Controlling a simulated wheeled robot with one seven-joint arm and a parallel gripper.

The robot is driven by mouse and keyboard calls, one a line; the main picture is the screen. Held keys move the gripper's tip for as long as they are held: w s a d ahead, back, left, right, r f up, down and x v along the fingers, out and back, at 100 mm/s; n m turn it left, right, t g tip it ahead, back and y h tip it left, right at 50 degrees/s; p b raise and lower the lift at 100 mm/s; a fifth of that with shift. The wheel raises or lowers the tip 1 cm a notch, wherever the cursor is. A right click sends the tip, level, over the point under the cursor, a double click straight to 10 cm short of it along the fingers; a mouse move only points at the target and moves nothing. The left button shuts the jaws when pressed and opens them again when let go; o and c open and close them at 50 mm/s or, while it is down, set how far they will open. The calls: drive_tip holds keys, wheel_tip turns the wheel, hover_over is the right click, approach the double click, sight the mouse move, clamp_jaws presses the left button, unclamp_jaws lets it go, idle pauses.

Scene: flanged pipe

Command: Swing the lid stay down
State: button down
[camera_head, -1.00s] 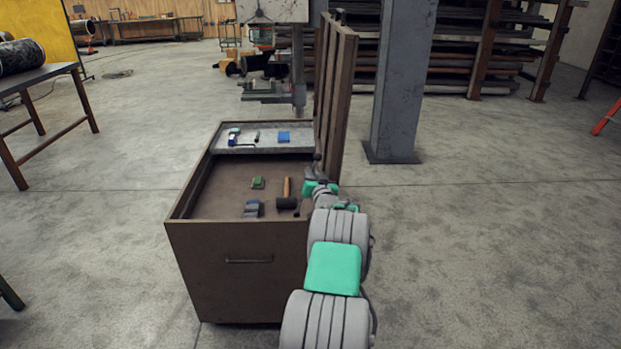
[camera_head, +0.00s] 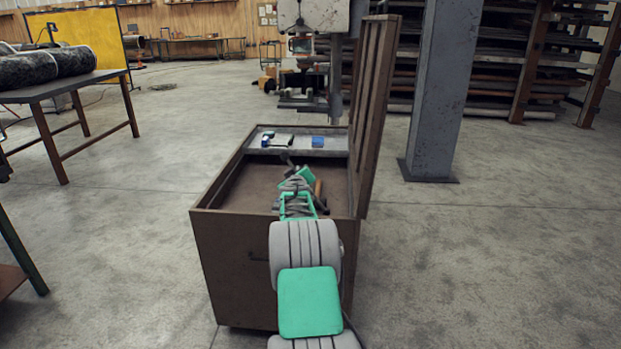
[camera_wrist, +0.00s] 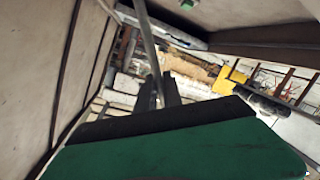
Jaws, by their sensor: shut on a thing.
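The chest (camera_head: 245,270) stands with its ribbed lid (camera_head: 372,120) upright and open on its right side. The lid also fills the left of the wrist view (camera_wrist: 35,70). In the wrist view the lid stay (camera_wrist: 146,40), a thin grey bar, runs from the top edge down to my gripper (camera_wrist: 160,90), which is shut on it. In the head view my gripper (camera_head: 289,163) is over the chest's inside, left of the lid. The stay cannot be made out there, and my wrist hides part of the chest floor.
A grey tray (camera_head: 338,145) at the chest's back holds small items, including a blue box (camera_head: 318,142). An orange hammer handle (camera_head: 318,188) shows beside my wrist. A grey column (camera_head: 438,100) stands right of the lid. A table (camera_head: 70,88) is at left.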

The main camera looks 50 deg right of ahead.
drive_tip(key=w+a+f+n+g+b, duration=0.1)
drive_tip(key=w+a+f+n+b, duration=0.1)
drive_tip(key=f, duration=0.3)
drive_tip(key=w+a+f+n+b, duration=0.2)
drive_tip(key=w+f+n+b, duration=0.1)
drive_tip(key=w+f+n, duration=0.1)
drive_tip(key=shift+a+f+g+h, duration=0.25)
drive_tip(key=shift+f+g+h, duration=0.15)
drive_tip(key=shift+f, duration=0.1)
drive_tip(key=c, duration=1.5)
unclamp_jaws()
drive_tip(key=v, duration=0.7)
drive_tip(key=shift+s+a+p, duration=0.2)
drive_tip(key=shift+a+p, duration=0.15)
drive_tip(key=shift+c, duration=0.4)
